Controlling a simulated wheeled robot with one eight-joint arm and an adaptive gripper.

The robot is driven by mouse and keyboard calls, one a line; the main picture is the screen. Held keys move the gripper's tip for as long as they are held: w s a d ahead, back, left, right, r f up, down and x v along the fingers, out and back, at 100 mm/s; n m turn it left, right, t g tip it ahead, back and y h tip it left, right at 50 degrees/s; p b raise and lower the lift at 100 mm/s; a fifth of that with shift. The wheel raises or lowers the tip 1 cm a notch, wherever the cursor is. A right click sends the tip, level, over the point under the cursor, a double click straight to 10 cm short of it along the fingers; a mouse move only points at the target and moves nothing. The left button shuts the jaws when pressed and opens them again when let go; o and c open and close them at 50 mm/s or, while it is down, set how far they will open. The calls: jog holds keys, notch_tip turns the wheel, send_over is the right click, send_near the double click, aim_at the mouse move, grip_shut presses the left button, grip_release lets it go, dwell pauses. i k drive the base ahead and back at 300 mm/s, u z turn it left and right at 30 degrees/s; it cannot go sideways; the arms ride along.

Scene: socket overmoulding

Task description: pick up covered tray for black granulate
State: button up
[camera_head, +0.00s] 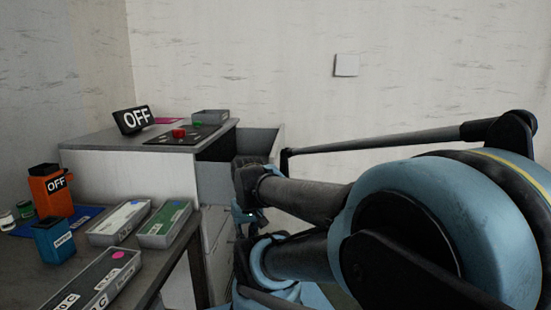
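Several trays with labels too small to read are in the head view, so I cannot tell which one is for black granulate. A tray with a white top (119,219) and a tray with a green top (166,221) lie side by side on the dark table. A longer grey tray (97,284) with a pink dot lies nearer, cut off by the bottom edge. Another grey tray (210,117) sits on the cabinet. My gripper (248,220) seems to be right of the table, by the open drawer, partly hidden by my arm. Its fingers are not clear.
The white cabinet (130,176) carries a black OFF sign (133,119) and a panel with a red button (179,133). A grey drawer (262,142) stands open at its right. An orange OFF box (50,190) and a blue container (54,240) stand on the table (138,272).

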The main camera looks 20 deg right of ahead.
aim_at(96, 286)
jog(key=k, duration=1.65)
jog(key=z, duration=0.35)
